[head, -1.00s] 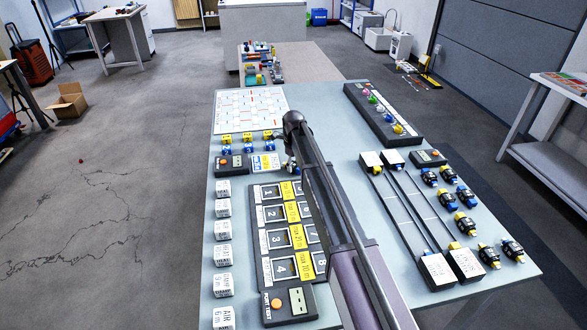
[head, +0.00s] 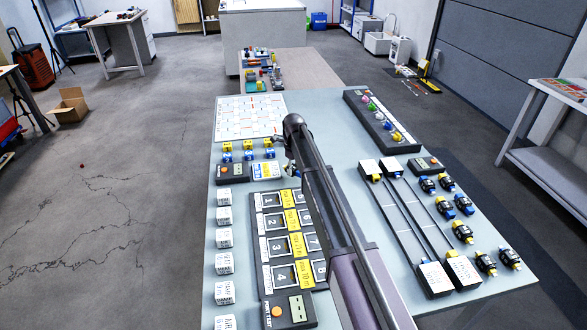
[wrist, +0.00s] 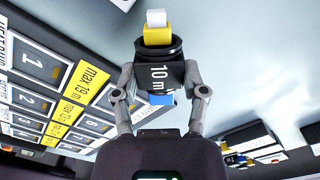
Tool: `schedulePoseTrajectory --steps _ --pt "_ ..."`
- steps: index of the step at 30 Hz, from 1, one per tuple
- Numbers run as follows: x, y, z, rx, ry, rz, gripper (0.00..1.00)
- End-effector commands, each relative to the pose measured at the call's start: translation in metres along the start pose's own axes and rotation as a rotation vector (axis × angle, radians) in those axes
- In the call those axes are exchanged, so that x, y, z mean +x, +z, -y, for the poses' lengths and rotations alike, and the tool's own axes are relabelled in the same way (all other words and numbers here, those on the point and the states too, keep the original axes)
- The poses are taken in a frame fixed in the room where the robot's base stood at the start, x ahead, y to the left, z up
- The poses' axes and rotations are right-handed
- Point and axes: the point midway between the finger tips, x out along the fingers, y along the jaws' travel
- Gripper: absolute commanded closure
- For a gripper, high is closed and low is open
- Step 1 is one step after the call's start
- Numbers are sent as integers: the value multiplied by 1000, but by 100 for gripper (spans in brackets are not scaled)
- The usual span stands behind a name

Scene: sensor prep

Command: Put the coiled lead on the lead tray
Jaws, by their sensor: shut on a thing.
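The coiled lead (wrist: 162,72), a black round piece marked "10 m" with a yellow and white end and a blue end, is between my fingers in the wrist view. My gripper (wrist: 158,84) is shut on it. In the head view my gripper (head: 291,168) is small and partly hidden by my arm, above the table near the far end of the numbered panel (head: 262,247). Similar black pieces (head: 462,232) with yellow or blue ends lie on the table's right side. I cannot tell which tray is the lead tray.
Two long frames with white end boxes (head: 434,277) lie right of my arm. A black rack (head: 383,124) with coloured pieces is at the far right. White cubes (head: 224,237) line the left edge. A patterned board (head: 250,116) lies far left. Bare table (head: 335,150) shows between.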

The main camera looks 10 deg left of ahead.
Motion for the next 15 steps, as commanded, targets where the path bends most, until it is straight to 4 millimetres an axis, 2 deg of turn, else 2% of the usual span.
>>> schedulePoseTrajectory --steps 1,3,15 --pt "-10 0 0 0 0 0 100" --pt "-16 0 0 0 0 0 100" --pt "-20 -70 -68 0 0 0 100"
